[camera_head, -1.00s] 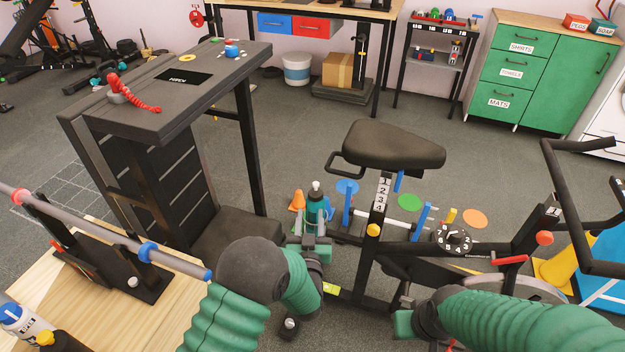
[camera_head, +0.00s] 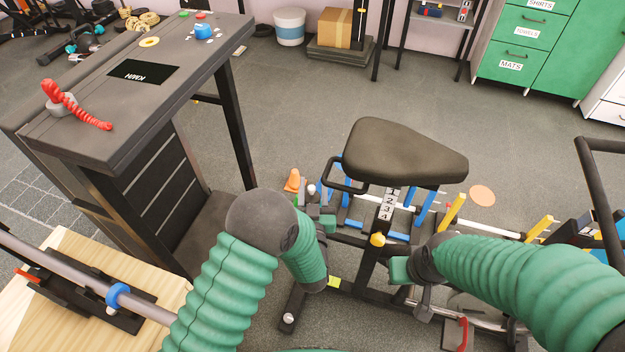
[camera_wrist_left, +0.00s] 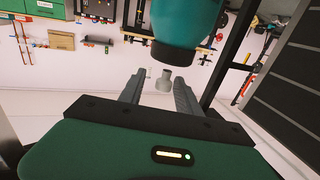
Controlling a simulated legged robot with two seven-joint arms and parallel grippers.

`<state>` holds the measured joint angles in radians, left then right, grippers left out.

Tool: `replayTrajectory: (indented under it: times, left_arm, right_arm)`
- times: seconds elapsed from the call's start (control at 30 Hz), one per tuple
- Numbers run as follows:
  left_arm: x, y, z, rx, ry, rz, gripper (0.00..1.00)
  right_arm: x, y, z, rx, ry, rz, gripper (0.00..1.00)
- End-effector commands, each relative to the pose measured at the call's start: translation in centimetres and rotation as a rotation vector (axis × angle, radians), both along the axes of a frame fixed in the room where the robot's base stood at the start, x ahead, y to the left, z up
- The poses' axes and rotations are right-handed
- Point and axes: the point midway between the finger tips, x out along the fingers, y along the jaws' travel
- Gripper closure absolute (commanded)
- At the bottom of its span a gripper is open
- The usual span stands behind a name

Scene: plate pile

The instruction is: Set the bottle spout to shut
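In the left wrist view the bottle (camera_wrist_left: 189,24) is a teal body with a black collar at the top. Its pale spout (camera_wrist_left: 166,83) points down in that picture, in the space between the two fingers of my left gripper (camera_wrist_left: 158,88). Gaps show on both sides, so the gripper looks open and not clamped on the spout. In the head view my left gripper (camera_head: 318,207) is at the bottle, and mostly the white spout tip shows; the body is largely hidden. My right gripper (camera_head: 408,273) is below the bike seat; its fingers are unclear.
An exercise bike seat (camera_head: 402,151) and its frame stand just right of the bottle. An orange cone (camera_head: 292,181) is close on its left. A dark desk (camera_head: 135,85) stands at the left, and a wooden platform (camera_head: 65,310) at the lower left. Open floor lies behind.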

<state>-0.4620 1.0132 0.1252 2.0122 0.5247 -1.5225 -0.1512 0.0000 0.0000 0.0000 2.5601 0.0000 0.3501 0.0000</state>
Motion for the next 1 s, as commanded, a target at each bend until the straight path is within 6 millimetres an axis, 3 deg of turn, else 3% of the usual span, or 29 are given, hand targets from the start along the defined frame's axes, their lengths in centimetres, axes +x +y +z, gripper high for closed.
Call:
replayTrajectory:
  times: [0.1,0.4,1.0]
  left_arm:
    - [0.08,0.08,-0.06,0.000,0.001,0.001,0.63]
    - [0.12,0.10,-0.09,0.000,0.001,0.001,1.00]
    - [0.13,0.08,-0.07,0.000,0.001,0.001,1.00]
  right_arm:
    - [-0.01,0.00,0.00,0.000,0.000,0.000,1.00]
    - [0.00,0.01,0.00,0.000,0.000,0.000,1.00]
    - [0.01,0.00,0.00,0.000,0.000,0.000,1.00]
